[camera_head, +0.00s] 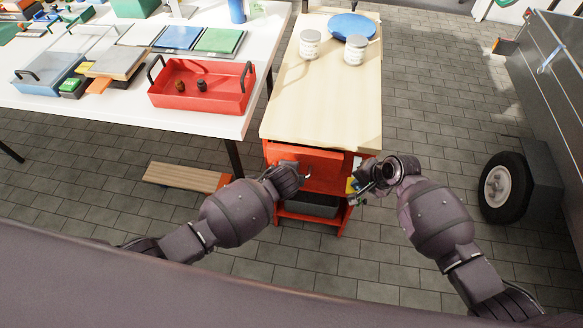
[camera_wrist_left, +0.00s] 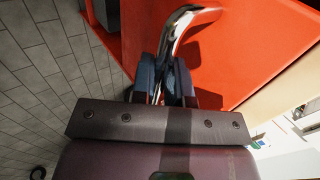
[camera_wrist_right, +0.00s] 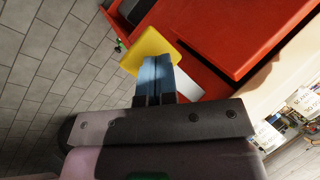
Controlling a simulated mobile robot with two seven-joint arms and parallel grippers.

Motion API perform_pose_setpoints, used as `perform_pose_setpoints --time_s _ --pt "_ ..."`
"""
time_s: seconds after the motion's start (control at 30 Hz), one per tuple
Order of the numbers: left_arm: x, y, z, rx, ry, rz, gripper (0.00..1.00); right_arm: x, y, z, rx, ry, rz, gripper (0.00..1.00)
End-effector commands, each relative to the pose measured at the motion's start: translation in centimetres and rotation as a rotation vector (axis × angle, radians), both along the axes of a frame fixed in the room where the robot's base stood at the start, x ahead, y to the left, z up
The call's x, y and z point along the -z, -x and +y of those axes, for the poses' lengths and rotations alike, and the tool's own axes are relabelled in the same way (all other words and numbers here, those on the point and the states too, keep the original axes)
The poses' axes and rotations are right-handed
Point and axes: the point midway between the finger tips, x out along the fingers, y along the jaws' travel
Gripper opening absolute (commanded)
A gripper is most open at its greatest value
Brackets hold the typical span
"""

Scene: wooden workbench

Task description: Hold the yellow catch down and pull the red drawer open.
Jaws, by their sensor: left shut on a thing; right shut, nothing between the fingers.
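The red drawer (camera_head: 328,168) is at the front of a red cabinet under the wooden worktop. Its front fills much of the left wrist view (camera_wrist_left: 235,45), with a curved chrome handle (camera_wrist_left: 180,22). My left gripper (camera_wrist_left: 167,70) is shut on this handle; in the head view it (camera_head: 303,173) partly covers the drawer. The yellow catch (camera_wrist_right: 147,50) is at the right side of the cabinet. My right gripper (camera_wrist_right: 156,68) is shut and empty, its fingertips over the catch; contact is not certain. In the head view the catch (camera_head: 351,185) is mostly hidden by my right gripper (camera_head: 356,192).
Two white jars (camera_head: 310,44) and a blue round plate (camera_head: 352,26) stand on the worktop (camera_head: 320,105). A white table (camera_head: 215,122) with a red tray (camera_head: 205,104) is at left. A wheel (camera_head: 503,187) stands at right. Grey paved floor is open between.

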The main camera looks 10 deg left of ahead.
Motion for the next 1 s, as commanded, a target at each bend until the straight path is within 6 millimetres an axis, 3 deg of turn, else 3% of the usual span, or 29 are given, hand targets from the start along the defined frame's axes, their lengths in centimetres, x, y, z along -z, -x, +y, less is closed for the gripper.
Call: perform_pose_setpoints --time_s 1.0 --pt "0.2 4.8 0.1 0.002 -0.004 0.004 0.0 0.1 0.1 0.0 0.0 0.0 0.002 0.0"
